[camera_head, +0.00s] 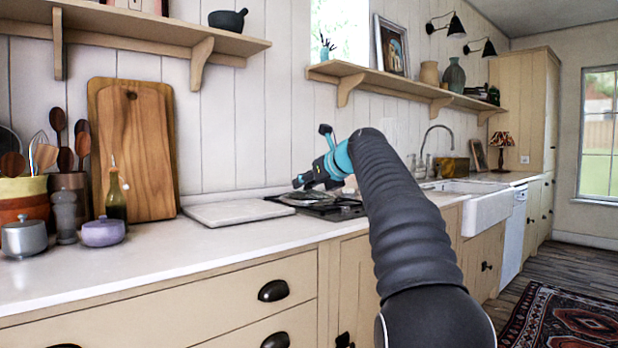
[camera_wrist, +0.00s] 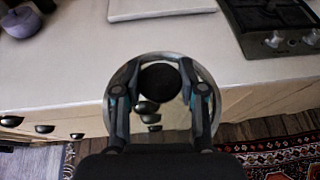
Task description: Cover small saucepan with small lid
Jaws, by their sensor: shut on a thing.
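My gripper (camera_head: 308,181) reaches in over the worktop near the hob. In the wrist view, my gripper (camera_wrist: 160,76) has its fingers on both sides of the dark round knob of a small clear lid with a pale rim (camera_wrist: 165,108). It is shut on this lid. The worktop edge and drawer fronts lie beyond the lid. I cannot pick out the small saucepan with certainty in either view.
A pale board (camera_head: 240,212) lies left of the hob (camera_head: 345,212). A grey lidded pot (camera_head: 25,238), a purple lidded pot (camera_head: 103,233) and a bottle (camera_head: 116,200) stand at the left. Wooden boards (camera_head: 135,150) lean on the wall. The front worktop (camera_head: 150,265) is clear.

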